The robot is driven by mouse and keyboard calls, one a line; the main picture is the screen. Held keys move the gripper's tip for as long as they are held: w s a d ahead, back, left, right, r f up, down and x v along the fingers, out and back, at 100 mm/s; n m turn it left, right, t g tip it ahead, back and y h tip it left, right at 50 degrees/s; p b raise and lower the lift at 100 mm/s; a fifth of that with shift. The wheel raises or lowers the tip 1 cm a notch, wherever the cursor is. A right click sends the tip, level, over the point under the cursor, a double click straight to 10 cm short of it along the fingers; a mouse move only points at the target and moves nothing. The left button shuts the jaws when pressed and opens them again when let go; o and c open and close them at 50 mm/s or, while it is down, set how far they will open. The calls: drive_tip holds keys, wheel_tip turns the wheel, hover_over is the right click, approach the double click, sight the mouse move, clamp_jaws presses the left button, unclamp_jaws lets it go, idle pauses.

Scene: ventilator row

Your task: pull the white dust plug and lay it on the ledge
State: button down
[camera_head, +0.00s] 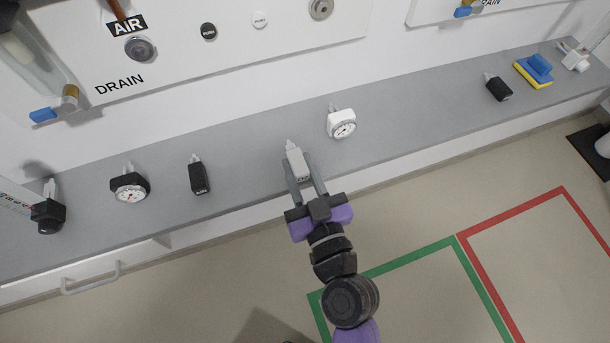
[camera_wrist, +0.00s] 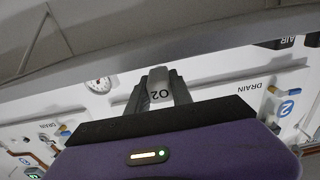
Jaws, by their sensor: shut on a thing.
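My gripper (camera_head: 302,172) is shut on a pale grey block (camera_head: 296,158) with a small nozzle at its far end. The block is over the grey ledge (camera_head: 250,150), near its front edge; I cannot tell whether it touches the ledge. In the wrist view the block (camera_wrist: 160,82) is marked O2 and sits between both fingers. No thing is clearly recognisable as the white dust plug. A small white round piece marked PUSH (camera_head: 260,19) is on the wall panel, and a round metal port (camera_head: 320,8) is to its right.
A white gauge (camera_head: 342,123) stands close right of my gripper. A black block (camera_head: 199,176), a black gauge (camera_head: 130,188) and a black-based flowmeter (camera_head: 48,213) are left. Another black block (camera_head: 498,88) and a blue-yellow sponge (camera_head: 535,70) are right. Bare ledge lies between them.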

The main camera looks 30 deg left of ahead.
sight(303, 182)
drive_tip(key=p+x, duration=0.1)
drive_tip(key=x, duration=0.3)
drive_tip(key=shift+w+a+f, duration=0.1)
drive_tip(key=shift+a+f, duration=0.05)
drive_tip(key=shift+f+b, duration=0.65)
drive_tip(key=shift+b, duration=0.15)
drive_tip(key=c, duration=1.1)
unclamp_jaws()
drive_tip(key=shift+o, duration=0.2)
drive_tip(key=b+v, duration=0.2)
drive_tip(key=v, duration=0.6)
